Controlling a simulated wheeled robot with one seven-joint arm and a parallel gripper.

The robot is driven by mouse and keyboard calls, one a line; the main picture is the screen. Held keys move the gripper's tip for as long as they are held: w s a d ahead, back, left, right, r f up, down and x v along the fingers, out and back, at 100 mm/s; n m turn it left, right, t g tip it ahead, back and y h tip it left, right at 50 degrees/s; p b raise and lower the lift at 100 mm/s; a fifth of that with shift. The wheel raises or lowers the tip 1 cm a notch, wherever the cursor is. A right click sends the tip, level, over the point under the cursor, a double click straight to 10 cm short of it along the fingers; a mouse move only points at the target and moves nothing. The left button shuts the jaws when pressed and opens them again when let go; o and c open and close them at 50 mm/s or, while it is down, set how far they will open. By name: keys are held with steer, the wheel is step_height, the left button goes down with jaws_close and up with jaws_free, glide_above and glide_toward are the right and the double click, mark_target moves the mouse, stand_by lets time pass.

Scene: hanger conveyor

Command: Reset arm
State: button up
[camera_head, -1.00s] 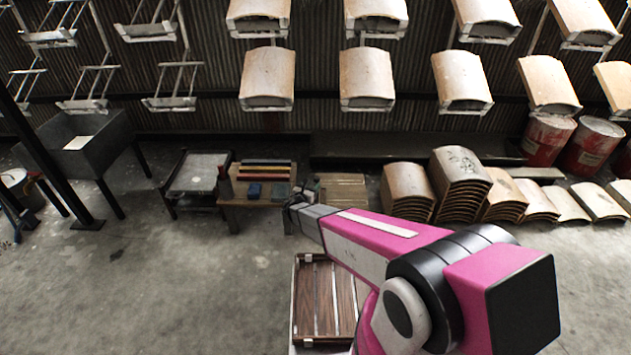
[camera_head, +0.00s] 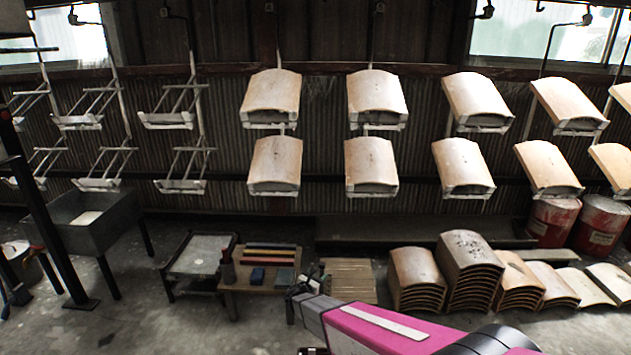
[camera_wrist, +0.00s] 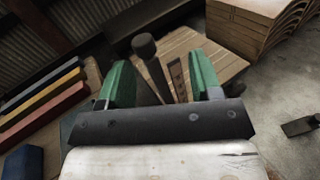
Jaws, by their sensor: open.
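My gripper (camera_head: 306,284) is at the end of my pink and grey arm, in front of the slatted wooden pallet and to the right of the small work table (camera_head: 232,299). In the wrist view its two green fingers (camera_wrist: 160,82) stand apart, so it is open. A dark rounded knob on a shaft (camera_wrist: 144,46) shows between the fingers. I cannot tell whether it is beyond them or touching them.
Colored bars (camera_head: 270,254) lie on the work table. A slatted pallet (camera_head: 348,281) and stacked curved tiles (camera_head: 468,275) stand to the right. Tiles hang on the conveyor racks (camera_head: 275,97); the left hangers (camera_head: 180,186) are empty. A grey basin (camera_head: 88,232) stands left.

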steer(key=s+d+r+m+g, duration=0.5)
steer(key=d+m, duration=0.3)
steer(key=d, duration=0.1)
steer(key=s+d+r+m+g, duration=0.4)
steer(key=s+d+m+g, duration=0.1)
steer(key=d+m, duration=0.25)
steer(key=s+d+r+m+g+y, duration=0.1)
steer(key=s+r+m+g+y, duration=0.4)
steer(key=s+r+m+y, duration=0.4)
steer(key=s+r+m, duration=0.1)
steer(key=s+m, duration=0.3)
steer(key=s, duration=0.2)
steer(key=shift+d+r, duration=0.35)
steer(key=shift+d, duration=0.05)
